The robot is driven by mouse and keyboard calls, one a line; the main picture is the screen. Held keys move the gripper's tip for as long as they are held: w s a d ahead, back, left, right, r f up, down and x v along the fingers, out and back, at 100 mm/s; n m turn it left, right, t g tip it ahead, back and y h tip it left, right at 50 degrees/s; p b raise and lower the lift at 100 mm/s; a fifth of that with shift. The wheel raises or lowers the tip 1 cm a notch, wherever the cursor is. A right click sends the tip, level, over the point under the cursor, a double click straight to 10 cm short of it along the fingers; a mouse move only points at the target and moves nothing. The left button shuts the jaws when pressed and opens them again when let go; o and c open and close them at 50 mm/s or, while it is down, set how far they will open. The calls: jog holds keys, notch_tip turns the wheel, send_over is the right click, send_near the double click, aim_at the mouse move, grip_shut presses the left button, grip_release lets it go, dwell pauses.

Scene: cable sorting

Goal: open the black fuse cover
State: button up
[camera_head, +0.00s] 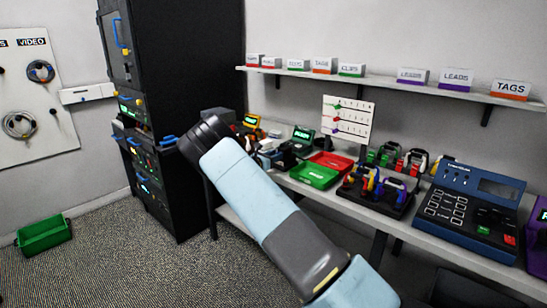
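I cannot single out a black fuse cover for certain. The tall black rack (190,75) has several small units with blue handles and green displays on its left-facing side, too small to read. On the bench at the right, a dark blue console (455,207) has a keypad, a display panel and green and red buttons. My light blue and grey arm reaches from the bottom right up to the rack's right edge. It ends in view at a black joint in front of the rack and bench. My gripper's fingers do not show, and the arm hides part of the bench's left end.
The bench (345,200) holds a green tray (314,176), a red tray (333,160) and a dark holder of coloured tools (376,190). A shelf (390,82) with labelled boxes hangs above. A green bin (44,234) stands on the floor at left. The floor between is clear.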

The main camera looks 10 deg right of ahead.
grip_shut()
jog(key=shift+a, duration=0.2)
jog(key=shift+d, duration=0.15)
